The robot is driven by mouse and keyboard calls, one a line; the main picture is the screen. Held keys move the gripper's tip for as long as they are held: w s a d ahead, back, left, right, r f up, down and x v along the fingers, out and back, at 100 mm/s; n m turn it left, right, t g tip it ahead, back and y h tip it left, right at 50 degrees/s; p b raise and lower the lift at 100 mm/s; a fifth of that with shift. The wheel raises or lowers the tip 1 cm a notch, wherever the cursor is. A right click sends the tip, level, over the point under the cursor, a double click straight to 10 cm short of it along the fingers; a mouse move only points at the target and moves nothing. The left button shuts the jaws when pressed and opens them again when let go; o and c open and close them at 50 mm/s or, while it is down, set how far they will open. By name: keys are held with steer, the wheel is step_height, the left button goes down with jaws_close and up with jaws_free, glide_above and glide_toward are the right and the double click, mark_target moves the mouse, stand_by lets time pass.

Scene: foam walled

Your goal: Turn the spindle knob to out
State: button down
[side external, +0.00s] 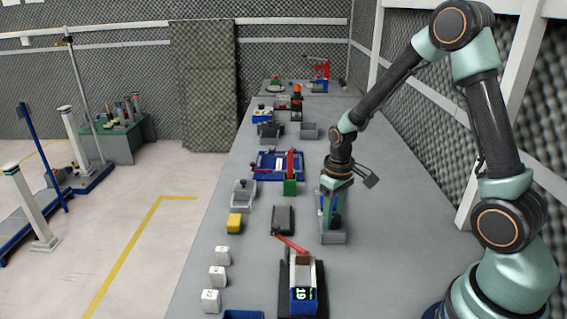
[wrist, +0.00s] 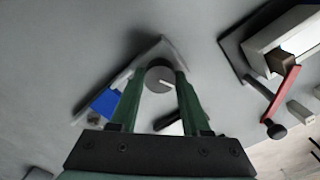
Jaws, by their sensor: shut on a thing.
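The spindle knob (wrist: 157,76) is a round dark grey knob with a white pointer mark, on a light grey housing (wrist: 150,49). In the wrist view the mark points right and slightly up or down; I cannot read an "out" label. My gripper (wrist: 162,75) has two green fingers, one on each side of the knob, shut on it. In the side view my gripper (side external: 332,212) reaches down onto the grey housing (side external: 333,238), and the knob is hidden there. A blue part (wrist: 105,103) of the fixture shows beside the left finger.
A fixture with a red lever (side external: 291,243) and a lit display (side external: 304,294) stands in front. Several white blocks (side external: 217,276) line the left edge. The bench right of the housing is clear.

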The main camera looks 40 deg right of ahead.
mark_target(334, 217)
steer(key=shift+m, duration=0.3)
steer(key=m, duration=1)
steer(key=shift+d+m, duration=0.1)
steer(key=shift+m, duration=0.2)
stand_by(0.3)
steer(key=shift+c, duration=1.8)
jaws_free()
step_height(334, 217, up, 12)
